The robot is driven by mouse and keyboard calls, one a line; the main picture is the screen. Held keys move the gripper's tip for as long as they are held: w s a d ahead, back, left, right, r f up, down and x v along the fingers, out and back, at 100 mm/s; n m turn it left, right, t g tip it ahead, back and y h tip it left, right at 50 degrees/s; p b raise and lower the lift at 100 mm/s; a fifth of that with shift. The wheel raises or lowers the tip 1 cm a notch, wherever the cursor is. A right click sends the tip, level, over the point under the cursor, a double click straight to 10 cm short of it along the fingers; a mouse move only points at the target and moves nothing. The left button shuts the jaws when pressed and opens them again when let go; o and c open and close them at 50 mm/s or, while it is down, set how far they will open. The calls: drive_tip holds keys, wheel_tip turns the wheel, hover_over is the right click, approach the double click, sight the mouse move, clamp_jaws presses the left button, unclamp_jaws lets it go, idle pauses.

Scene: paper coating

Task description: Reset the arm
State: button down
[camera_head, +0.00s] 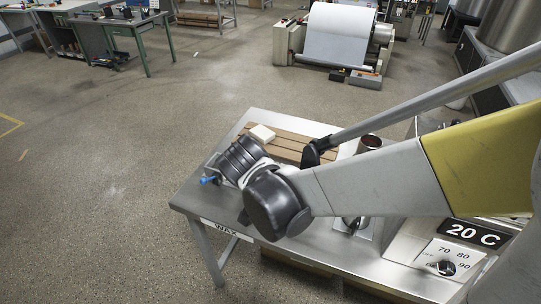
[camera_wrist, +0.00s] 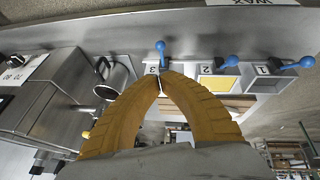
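My arm reaches in from the right in the head view, and its black wrist (camera_head: 272,203) hangs over the front left of the steel table (camera_head: 345,258). My gripper fingers are hidden in that view. In the wrist view my gripper (camera_wrist: 161,76) has two curved yellow fingers with the tips together, and no object shows held between them. Beyond the tips are wax compartments labelled 1, 2 and 3. One holds yellow wax (camera_wrist: 218,84), and another (camera_wrist: 270,84) looks grey. The fingers partly cover the one labelled 3.
Blue-knobbed handles (camera_wrist: 218,62) stick up by the compartments. A metal cup (camera_wrist: 113,77) is beside them, near a steel machine (camera_wrist: 45,105). Open floor (camera_head: 110,190) lies left of the table.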

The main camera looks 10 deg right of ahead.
idle(0.5)
drive_tip(key=s+d+r+n+t+y+b, duration=0.4)
drive_tip(key=s+d+n+b, duration=0.1)
drive_tip(key=s+n, duration=0.1)
drive_tip(key=shift+s+d+b, duration=0.15)
drive_tip(key=shift+s+b, duration=0.2)
drive_tip(key=shift+s, duration=0.3)
